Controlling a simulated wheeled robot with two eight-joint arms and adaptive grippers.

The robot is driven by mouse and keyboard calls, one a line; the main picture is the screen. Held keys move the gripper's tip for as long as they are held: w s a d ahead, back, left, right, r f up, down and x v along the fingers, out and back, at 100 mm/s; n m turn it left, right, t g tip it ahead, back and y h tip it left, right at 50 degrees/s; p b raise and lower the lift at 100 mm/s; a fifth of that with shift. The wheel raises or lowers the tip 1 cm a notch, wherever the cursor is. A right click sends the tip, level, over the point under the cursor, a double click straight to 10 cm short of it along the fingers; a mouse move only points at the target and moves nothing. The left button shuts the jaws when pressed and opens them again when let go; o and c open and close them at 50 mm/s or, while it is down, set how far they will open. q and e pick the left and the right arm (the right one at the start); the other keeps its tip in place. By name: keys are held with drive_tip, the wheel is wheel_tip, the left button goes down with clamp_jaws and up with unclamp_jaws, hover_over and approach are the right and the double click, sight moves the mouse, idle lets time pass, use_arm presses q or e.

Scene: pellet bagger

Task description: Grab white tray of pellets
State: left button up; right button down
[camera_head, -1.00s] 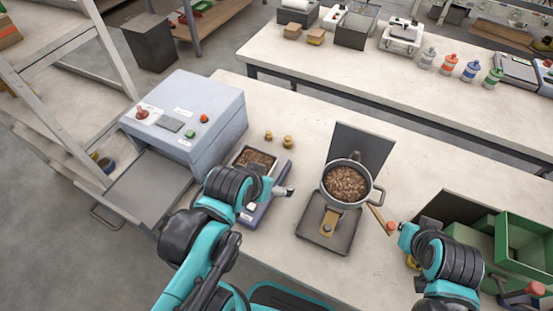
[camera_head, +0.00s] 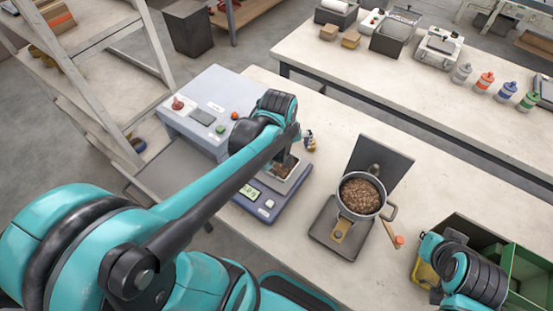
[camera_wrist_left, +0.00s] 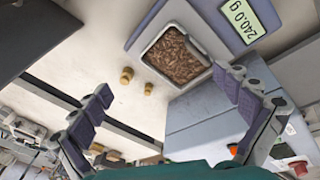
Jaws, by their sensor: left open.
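The white tray (camera_wrist_left: 149,58) of brown pellets sits on the weighing scale (camera_head: 268,207). It also shows in the head view (camera_head: 296,181), partly hidden by my left arm. The scale's display reads 240.0 g in the left wrist view (camera_wrist_left: 245,20). My left gripper (camera_wrist_left: 160,88) is open and empty, its two fingers spread wide apart. The right fingertip appears close to the tray's edge in the wrist view; I cannot tell whether it touches. In the head view, the left arm reaches over the scale. My right arm is at the lower right, and its fingers are not visible.
A grey machine (camera_head: 205,112) with buttons stands behind and left of the scale. A pot of pellets (camera_head: 361,194) sits on a dark stand to the right. Two small brass weights (camera_wrist_left: 127,75) stand near the tray. Green bins (camera_head: 528,276) are at the right.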

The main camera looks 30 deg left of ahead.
use_arm(q)
drive_tip(key=w+a+f+n+g, duration=0.1)
drive_tip(key=f+n, duration=0.1)
drive_tip(key=f, duration=0.2)
drive_tip(key=w+a+f+n+g+p, duration=0.1)
drive_tip(key=a+f+n, duration=0.1)
drive_tip(key=f+n, duration=0.1)
drive_tip(key=w+a+f+n+g, duration=0.1)
drive_tip(key=a+f+n, duration=0.1)
drive_tip(key=f, duration=0.3)
drive_tip(key=shift+w+f, duration=0.25)
drive_tip(key=shift+w, duration=0.05)
drive_tip(key=shift+r, duration=0.1)
drive_tip(key=c, duration=1.2)
use_arm(e)
wheel_tip(320, 180, up, 2)
drive_tip(key=shift+r, duration=0.2)
